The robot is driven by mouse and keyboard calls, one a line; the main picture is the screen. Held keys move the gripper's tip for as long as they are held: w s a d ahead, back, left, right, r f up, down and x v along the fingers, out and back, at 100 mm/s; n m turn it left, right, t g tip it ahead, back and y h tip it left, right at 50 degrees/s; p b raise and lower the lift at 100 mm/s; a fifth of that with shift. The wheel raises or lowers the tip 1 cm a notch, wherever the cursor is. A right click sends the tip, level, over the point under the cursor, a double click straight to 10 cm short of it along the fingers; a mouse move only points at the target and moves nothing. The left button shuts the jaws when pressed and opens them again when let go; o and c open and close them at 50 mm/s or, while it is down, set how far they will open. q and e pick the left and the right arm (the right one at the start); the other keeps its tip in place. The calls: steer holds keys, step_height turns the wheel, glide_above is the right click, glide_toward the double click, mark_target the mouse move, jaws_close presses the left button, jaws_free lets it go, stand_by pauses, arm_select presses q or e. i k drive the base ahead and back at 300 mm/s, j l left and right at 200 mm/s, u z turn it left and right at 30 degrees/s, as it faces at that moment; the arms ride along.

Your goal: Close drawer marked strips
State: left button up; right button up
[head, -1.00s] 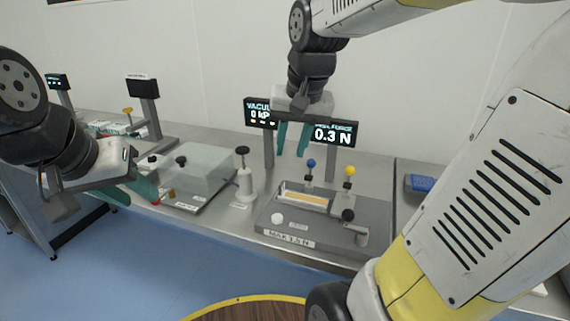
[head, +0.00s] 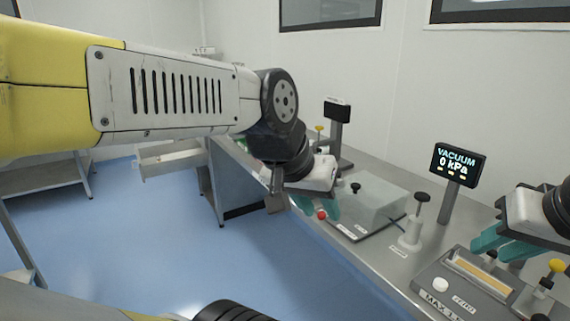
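A pale open drawer (head: 172,156) juts out from the bench at left of centre in the head view, partly hidden behind my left arm. No marking on it can be read. My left gripper (head: 316,205) has teal fingers that stand apart over the bench's front edge, well to the right of the drawer. A red knob shows by its fingertips; contact cannot be told. My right gripper (head: 502,243) is at the right edge, its teal fingers apart above the sealing fixture, far from the drawer.
The metal bench (head: 384,280) carries a clear-lidded box (head: 368,205), a pump (head: 411,235), a vacuum display (head: 458,164) reading 0 kPa and a fixture (head: 440,268). A separate shelf table (head: 45,178) stands at far left. The blue floor (head: 140,235) between is clear.

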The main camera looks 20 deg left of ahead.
mark_target(186, 154)
steer(key=j+u, duration=0.1)
steer(key=u, duration=0.2)
steer(key=j+u, duration=0.1)
steer(key=u, duration=0.15)
steer(key=i+j+u, duration=0.2)
steer(key=j, duration=0.25)
steer(key=i+j+u, duration=0.2)
steer(key=j, duration=0.2)
steer(key=i+j+u, duration=0.25)
steer(key=j, duration=0.15)
steer(key=i+j, duration=0.45)
steer(key=j, duration=0.25)
steer(key=i+j+u, duration=0.1)
steer(key=i+j, duration=0.4)
steer(key=j, duration=0.15)
steer(key=i+j, duration=0.45)
steer(key=j, duration=0.2)
steer(key=i+j+u, duration=0.15)
steer(key=i, duration=0.4)
steer(key=i+l+u, duration=0.15)
steer(key=i+l, duration=0.15)
steer(key=i, duration=0.35)
steer(key=i+l+u, duration=0.15)
steer(key=i+l, duration=0.25)
steer(key=i, duration=0.25)
steer(key=i+l+u, duration=0.1)
steer(key=i+l, duration=0.35)
steer(key=i, duration=0.15)
